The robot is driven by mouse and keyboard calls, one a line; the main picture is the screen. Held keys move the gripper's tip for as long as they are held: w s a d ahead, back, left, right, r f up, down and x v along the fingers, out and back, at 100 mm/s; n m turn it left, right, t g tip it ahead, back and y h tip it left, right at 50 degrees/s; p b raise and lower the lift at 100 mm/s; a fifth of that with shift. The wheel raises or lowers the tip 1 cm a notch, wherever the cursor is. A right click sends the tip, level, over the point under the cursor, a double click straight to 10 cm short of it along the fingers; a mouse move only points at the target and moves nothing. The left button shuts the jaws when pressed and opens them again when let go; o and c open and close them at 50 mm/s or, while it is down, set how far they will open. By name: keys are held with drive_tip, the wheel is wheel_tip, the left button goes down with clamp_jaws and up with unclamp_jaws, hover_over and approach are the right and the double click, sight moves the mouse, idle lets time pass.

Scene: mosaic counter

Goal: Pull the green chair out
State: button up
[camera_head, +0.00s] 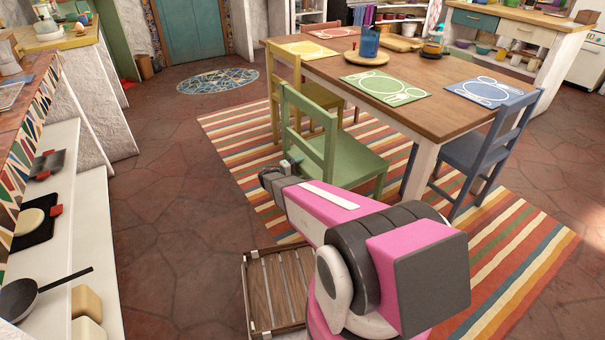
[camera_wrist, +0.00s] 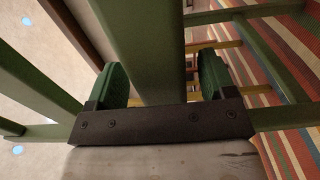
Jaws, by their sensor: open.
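The green chair (camera_head: 345,160) stands at the near side of the wooden table, on the striped rug, with its backrest toward the left. My gripper (camera_head: 275,172) is at the lower part of that backrest, beside its near upright. In the wrist view my gripper (camera_wrist: 162,82) is open, with one finger on each side of a green chair bar (camera_wrist: 150,45). Narrow gaps show between the fingers and the bar. My arm hides part of the chair's lower legs in the head view.
A yellow chair (camera_head: 285,70) stands behind the green one and a blue chair (camera_head: 490,150) to the right. A slatted wooden crate (camera_head: 262,290) is on the floor below my arm. Floor at left is clear.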

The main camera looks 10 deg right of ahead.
clamp_jaws()
drive_tip(key=shift+p, duration=1.55)
drive_tip(key=shift+a, duration=0.2)
